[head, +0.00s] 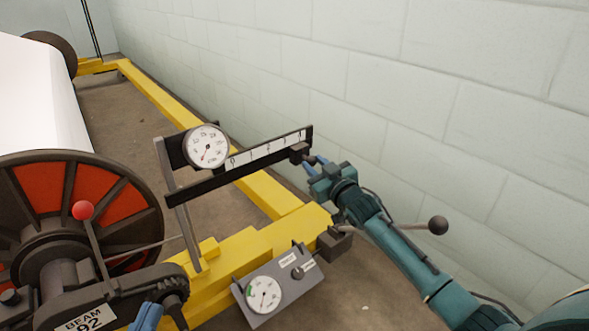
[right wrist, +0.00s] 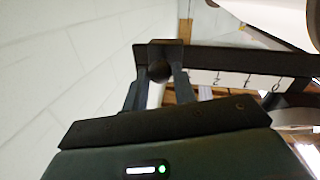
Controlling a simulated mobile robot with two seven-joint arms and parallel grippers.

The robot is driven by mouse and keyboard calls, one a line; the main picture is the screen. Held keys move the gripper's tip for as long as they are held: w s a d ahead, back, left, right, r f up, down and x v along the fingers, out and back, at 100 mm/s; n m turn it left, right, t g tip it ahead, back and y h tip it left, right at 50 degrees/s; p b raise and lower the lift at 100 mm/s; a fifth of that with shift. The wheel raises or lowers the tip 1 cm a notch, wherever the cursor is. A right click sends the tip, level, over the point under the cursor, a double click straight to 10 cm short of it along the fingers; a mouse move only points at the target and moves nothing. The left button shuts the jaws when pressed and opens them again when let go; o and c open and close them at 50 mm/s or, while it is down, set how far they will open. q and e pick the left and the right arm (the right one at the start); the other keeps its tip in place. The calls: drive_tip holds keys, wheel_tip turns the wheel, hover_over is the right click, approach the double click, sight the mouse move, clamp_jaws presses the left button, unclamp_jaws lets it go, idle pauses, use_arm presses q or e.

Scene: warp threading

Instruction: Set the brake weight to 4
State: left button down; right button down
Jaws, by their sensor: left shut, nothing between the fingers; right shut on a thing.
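The brake weight (head: 298,150) is a small dark block on the black lever arm, near the right end of its white scale (head: 262,149). The scale's marks are too small to read for certain in the head view. My right gripper (head: 311,165) is at the weight with its fingers shut on it. In the right wrist view the fingers (right wrist: 161,80) close around the round dark knob of the weight (right wrist: 160,68). My left gripper (head: 146,316) shows only as blue fingers at the bottom edge, shut, beside the beam hub.
A round dial (head: 206,146) is fixed at the lever's left. A grey box (head: 278,287) with a gauge and a knob sits on the yellow frame (head: 225,262). A red-knobbed lever (head: 84,211) and the warp beam flange (head: 75,185) are at left. A block wall stands behind.

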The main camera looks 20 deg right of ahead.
use_arm(q)
drive_tip(key=shift+a, duration=0.1)
use_arm(e)
drive_tip(key=shift+w+d+r, duration=0.1)
drive_tip(key=shift+w+d, duration=0.2)
drive_tip(key=shift+d, duration=0.6)
drive_tip(key=c, duration=1.1)
unclamp_jaws()
drive_tip(key=shift+c, duration=0.2)
use_arm(q)
drive_tip(key=shift+r, duration=0.1)
use_arm(e)
drive_tip(key=shift+s, duration=0.1)
use_arm(q)
drive_tip(key=shift+s+a+m+y+p, duration=0.15)
drive_tip(key=shift+a+m+y+p, duration=0.35)
drive_tip(key=shift+p, duration=2)
use_arm(e)
drive_tip(key=s+d, duration=0.2)
drive_tip(key=s, duration=1)
drive_tip(key=shift+s, duration=0.4)
use_arm(q)
drive_tip(key=shift+d, duration=0.1)
